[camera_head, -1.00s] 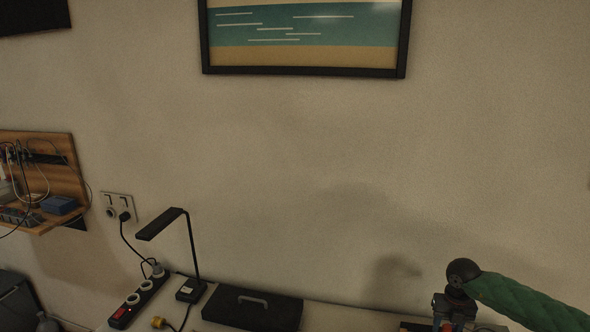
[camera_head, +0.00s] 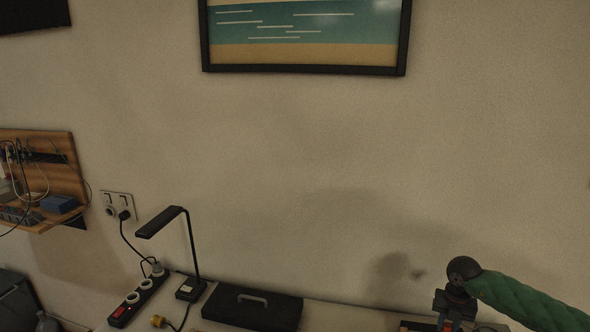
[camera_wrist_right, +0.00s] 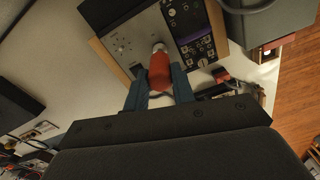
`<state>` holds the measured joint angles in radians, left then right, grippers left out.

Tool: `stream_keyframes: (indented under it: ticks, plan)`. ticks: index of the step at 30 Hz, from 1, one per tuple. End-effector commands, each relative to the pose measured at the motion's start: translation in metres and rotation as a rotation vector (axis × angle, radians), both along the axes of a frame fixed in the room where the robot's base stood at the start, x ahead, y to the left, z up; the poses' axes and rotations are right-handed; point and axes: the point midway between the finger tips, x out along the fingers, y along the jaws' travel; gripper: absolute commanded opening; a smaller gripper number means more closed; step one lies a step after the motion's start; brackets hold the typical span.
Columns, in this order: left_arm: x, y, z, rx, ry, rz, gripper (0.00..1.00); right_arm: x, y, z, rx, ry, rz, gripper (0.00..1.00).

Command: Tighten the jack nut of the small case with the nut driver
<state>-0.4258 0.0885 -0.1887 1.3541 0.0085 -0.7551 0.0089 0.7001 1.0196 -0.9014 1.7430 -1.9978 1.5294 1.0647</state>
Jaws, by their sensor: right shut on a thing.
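In the right wrist view my right gripper (camera_wrist_right: 160,88) is shut on the nut driver (camera_wrist_right: 159,68), which has a red handle. The driver's pale tip end points at the panel of a wood-sided synth case (camera_wrist_right: 137,38). Whether the tip touches a jack nut cannot be told; the nut itself is hidden or too small. My left gripper is not in view.
In the head view a desk lamp (camera_head: 190,250), a power strip (camera_head: 138,300) and a black box with a handle (camera_head: 252,308) stand along the wall. A wooden shelf (camera_head: 45,160) with cables hangs at left. A grey box (camera_wrist_right: 262,22) stands right of the case.

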Motion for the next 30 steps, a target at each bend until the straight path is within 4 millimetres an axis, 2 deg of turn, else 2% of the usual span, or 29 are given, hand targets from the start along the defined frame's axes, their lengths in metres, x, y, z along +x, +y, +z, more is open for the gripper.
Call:
stream_keyframes:
  ticks: [8, 18, 30]
  plan:
    - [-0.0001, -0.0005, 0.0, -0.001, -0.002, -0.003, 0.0, -0.0003, 0.0001, -0.0004, 0.0, 0.001, -0.012, 0.0]
    - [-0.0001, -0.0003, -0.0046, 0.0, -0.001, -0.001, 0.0, -0.0006, -0.0003, -0.0009, -0.001, 0.002, -0.24, 0.0]
    - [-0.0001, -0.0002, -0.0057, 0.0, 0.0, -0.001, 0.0, -0.0004, -0.0003, -0.0009, 0.0, 0.001, -0.3, 0.0]
